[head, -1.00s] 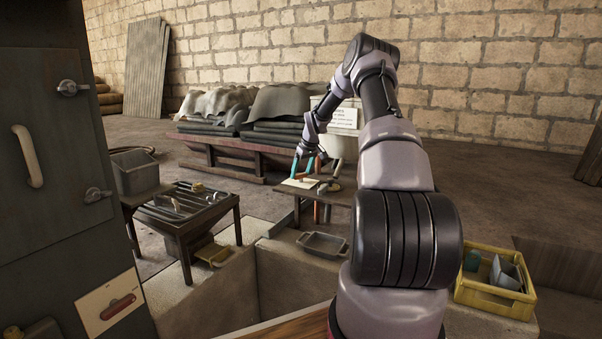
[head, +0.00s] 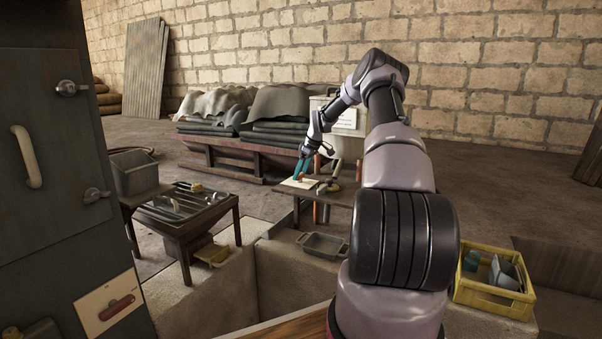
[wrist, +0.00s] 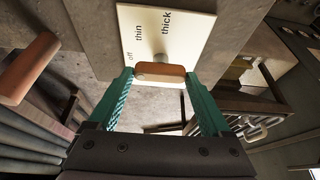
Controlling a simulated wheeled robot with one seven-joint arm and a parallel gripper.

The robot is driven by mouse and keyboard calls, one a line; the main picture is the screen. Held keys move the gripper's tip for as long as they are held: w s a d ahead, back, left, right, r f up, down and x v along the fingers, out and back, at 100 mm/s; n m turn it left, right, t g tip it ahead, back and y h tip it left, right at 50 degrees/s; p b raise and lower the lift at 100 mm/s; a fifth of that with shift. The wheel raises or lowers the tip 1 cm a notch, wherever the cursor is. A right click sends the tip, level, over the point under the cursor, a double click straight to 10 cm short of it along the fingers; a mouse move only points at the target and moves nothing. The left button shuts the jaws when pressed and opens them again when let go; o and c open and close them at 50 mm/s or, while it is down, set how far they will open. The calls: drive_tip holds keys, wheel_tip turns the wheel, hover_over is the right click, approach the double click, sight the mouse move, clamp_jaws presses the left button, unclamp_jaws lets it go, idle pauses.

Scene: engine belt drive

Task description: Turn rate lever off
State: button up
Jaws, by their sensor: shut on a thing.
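The rate lever has an orange-brown handle (wrist: 160,73) on a silver pivot (wrist: 161,58). It is mounted at a cream plate (wrist: 180,28) marked off, thin and thick. My gripper (wrist: 162,76) has teal fingers, one at each end of the handle, and is shut on it. In the head view my gripper (head: 299,168) is at the cream plate (head: 299,184) on a small stand, and the fingers partly hide the lever.
Another orange-brown handle (wrist: 28,70) is at the left of the wrist view. In the head view a slatted metal table (head: 180,207) stands left, a grey tray (head: 322,245) lies below the stand, and a yellow crate (head: 495,282) is at right. A dark cabinet (head: 50,150) fills the left edge.

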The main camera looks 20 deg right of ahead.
drive_tip(key=o, duration=1.2)
drive_tip(key=shift+c, duration=0.2)
drive_tip(key=v, duration=1)
drive_tip(key=shift+s+r, duration=0.15)
drive_tip(key=shift+r, duration=0.2)
drive_tip(key=shift+d, duration=0.1)
